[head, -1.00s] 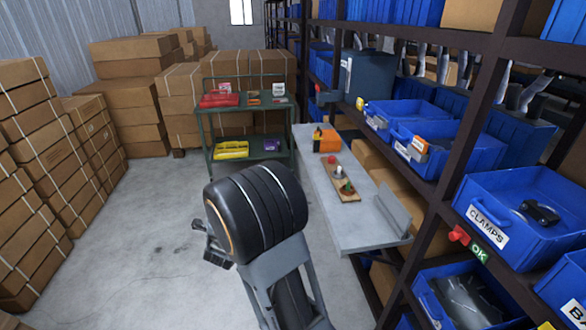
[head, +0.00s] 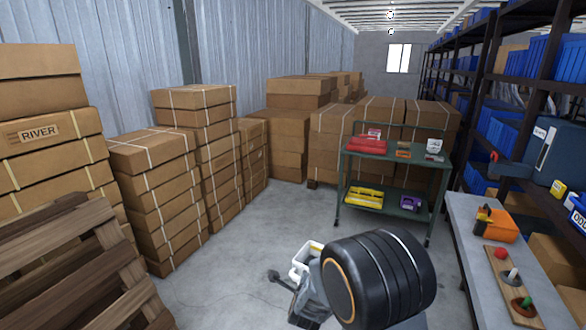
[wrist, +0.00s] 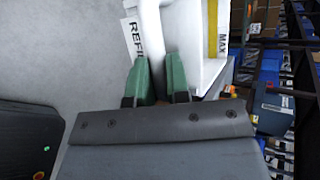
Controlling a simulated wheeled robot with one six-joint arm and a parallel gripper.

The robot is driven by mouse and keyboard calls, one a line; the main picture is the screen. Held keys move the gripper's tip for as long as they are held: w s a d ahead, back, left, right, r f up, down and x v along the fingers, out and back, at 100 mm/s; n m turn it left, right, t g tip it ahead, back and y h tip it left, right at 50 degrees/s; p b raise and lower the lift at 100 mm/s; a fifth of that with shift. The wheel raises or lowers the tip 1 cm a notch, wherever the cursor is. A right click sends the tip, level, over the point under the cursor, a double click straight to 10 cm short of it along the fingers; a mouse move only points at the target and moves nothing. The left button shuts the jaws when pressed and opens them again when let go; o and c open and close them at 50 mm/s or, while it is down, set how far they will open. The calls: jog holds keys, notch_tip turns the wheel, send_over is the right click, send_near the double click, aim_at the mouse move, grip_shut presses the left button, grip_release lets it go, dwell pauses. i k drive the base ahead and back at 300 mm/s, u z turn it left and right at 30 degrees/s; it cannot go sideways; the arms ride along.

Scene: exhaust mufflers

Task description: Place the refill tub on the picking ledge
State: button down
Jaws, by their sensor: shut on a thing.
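The white refill tub (head: 302,262) shows in the head view, low and left of my black arm, which hides part of it. In the wrist view the tub (wrist: 195,45) carries a label reading REFIL and a yellow strip marked MAX. My gripper (wrist: 159,68) has its green fingers shut on the tub's white handle (wrist: 150,30). The tub is held over the concrete floor. The grey picking ledge (head: 468,232) is at the right in the head view, apart from the tub; its near end is out of frame.
A green cart (head: 395,157) stands beyond. Stacked cartons (head: 165,185) and pallets (head: 75,265) line the left. Blue-bin shelving is at right. The middle floor is clear.

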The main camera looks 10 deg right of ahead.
aim_at(477, 205)
jog(key=z, duration=0.15)
jog(key=i, duration=2.1)
jog(key=z, duration=0.7)
jog(key=i, duration=1.95)
jog(key=z, duration=1.8)
jog(key=i, duration=1.15)
jog(key=z, duration=0.7)
